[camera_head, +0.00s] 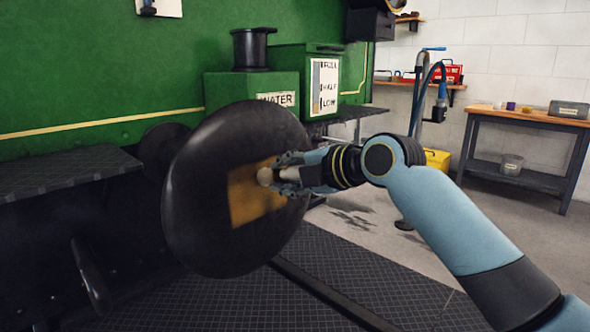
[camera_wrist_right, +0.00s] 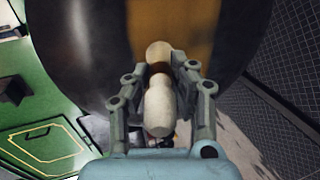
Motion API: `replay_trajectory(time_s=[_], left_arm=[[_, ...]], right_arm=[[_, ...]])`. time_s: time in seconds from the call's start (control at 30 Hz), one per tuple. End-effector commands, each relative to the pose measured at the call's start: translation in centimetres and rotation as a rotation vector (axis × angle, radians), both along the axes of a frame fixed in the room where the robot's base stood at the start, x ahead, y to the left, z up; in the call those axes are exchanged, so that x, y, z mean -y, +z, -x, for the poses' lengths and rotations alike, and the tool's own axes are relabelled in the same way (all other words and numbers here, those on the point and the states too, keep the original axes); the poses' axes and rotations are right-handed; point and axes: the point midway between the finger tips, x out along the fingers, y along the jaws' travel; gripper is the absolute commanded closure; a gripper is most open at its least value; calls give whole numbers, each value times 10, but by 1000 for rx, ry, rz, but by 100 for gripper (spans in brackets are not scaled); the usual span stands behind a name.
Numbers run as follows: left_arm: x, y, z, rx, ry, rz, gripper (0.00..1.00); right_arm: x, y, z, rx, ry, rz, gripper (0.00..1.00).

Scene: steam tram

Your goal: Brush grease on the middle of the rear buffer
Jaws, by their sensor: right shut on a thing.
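The rear buffer (camera_head: 205,190) is a large round black disc at the centre left of the head view. It also fills the top of the wrist view (camera_wrist_right: 85,50). A square amber patch (camera_head: 246,204) covers the middle of its face and shows in the wrist view (camera_wrist_right: 192,28). My right gripper (camera_head: 282,174) is at the upper right part of the patch, shut on a brush with a pale rounded handle (camera_wrist_right: 158,105). The brush's bristles are hidden, so I cannot tell whether they touch the face. My left gripper is not in view.
The green tram wall (camera_head: 100,60) and a green water box (camera_head: 240,92) with a level gauge (camera_head: 324,86) stand behind the buffer. A dark step (camera_head: 65,172) is at left. A workbench (camera_head: 530,116) stands at the back right. The floor between is open.

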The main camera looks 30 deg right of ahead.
Motion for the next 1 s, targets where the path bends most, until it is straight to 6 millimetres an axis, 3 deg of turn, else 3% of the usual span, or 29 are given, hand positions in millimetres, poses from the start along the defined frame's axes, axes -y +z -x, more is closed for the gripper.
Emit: replay_trajectory(time_s=[0.03, 0.27, 1.0], left_arm=[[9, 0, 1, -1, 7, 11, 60], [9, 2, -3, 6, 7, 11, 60], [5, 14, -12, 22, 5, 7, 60]], right_arm=[[-3, 0, 2, 0, 0, -1, 100], [-11, 1, 4, 1, 0, 0, 100], [-63, 4, 21, 1, -1, -3, 100]])
